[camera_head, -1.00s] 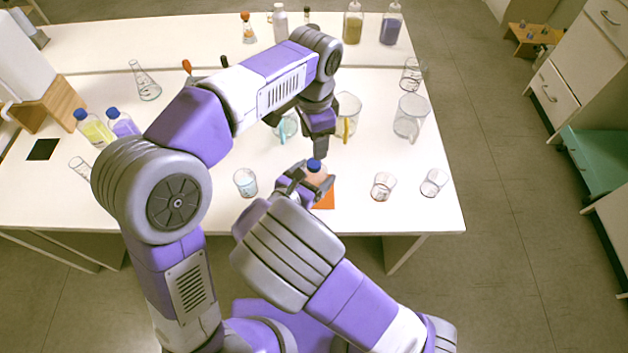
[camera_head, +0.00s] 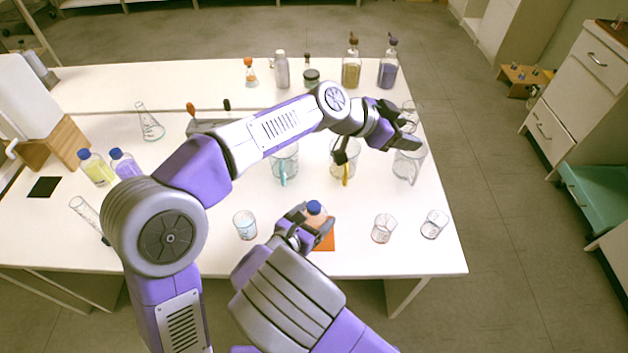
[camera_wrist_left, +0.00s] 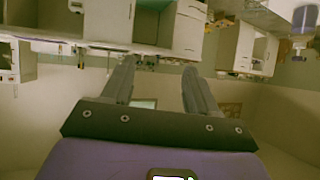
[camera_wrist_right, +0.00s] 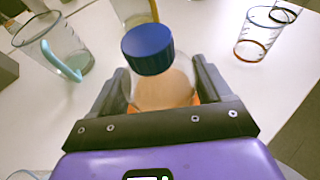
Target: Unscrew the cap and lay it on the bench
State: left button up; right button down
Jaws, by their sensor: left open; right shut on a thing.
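The bottle (camera_wrist_right: 165,90) has an orange-brown body and a ribbed blue cap (camera_wrist_right: 148,48) on its top. In the head view the blue cap (camera_head: 314,207) shows above an orange mat (camera_head: 326,243) near the bench's front edge. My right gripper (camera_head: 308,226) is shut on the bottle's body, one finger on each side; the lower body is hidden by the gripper. My left gripper (camera_head: 412,130) is open, raised over the right part of the bench, well apart from the bottle. Its wrist view shows nothing between the fingers (camera_wrist_left: 157,85).
Two beakers (camera_head: 245,225) (camera_head: 384,228) flank the bottle, with another (camera_head: 435,224) further right. Larger beakers with coloured handles (camera_head: 284,163) stand behind. Bottles (camera_head: 351,70) line the back. The white bench (camera_head: 350,262) is clear around the mat's right side.

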pick_arm(q)
jog(key=w+a+r+n+t, duration=0.2)
jog(key=w+r+n+t, duration=0.3)
jog(key=w+r+t, duration=0.25)
jog(key=w+a+f+n+t+y, duration=0.1)
jog(key=w+a+n+t+y, duration=0.1)
jog(key=w+a+n+y, duration=0.15)
jog(key=n+g+y, duration=0.2)
jog(key=g+y, duration=0.6)
jog(key=g, duration=0.5)
send_over(314, 205)
notch_tip(314, 205, down, 16)
jog(key=shift+r, duration=0.25)
jog(key=shift+s+f, duration=0.1)
jog(key=shift+f, duration=3.8)
